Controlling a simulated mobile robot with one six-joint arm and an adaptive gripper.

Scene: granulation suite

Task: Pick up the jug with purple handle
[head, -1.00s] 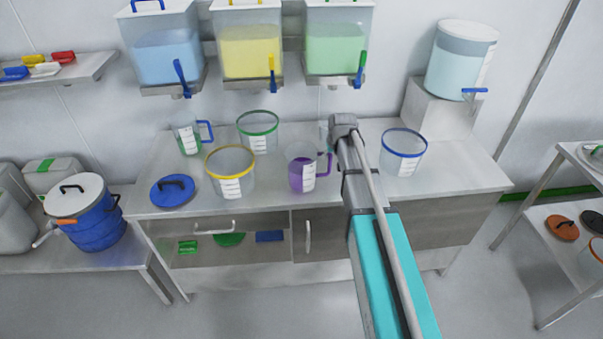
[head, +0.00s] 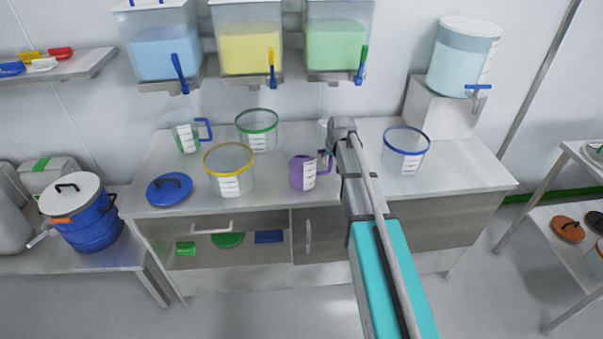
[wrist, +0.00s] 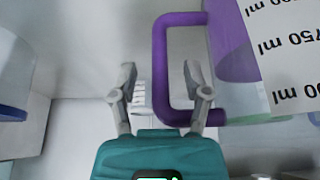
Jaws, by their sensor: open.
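The jug with the purple handle (head: 303,171) stands upright on the counter, with purple liquid inside and a white scale label. In the wrist view its purple handle (wrist: 161,68) and its labelled wall (wrist: 285,50) fill the upper right. My gripper (wrist: 157,72) is open and empty of any firm hold. Its right finger lies over the handle's opening in the picture, and the handle's upright bar shows between the two fingers. I cannot tell whether a finger touches the handle. In the head view my arm hides most of the gripper, just right of the jug.
On the counter (head: 450,178) stand a yellow-rimmed bucket (head: 229,172), a green-rimmed bucket (head: 257,131), a blue-rimmed bucket (head: 404,150), a blue-handled jug (head: 186,133) and a blue lid (head: 169,188). A clear vessel stands behind my arm. Tanks with taps hang above.

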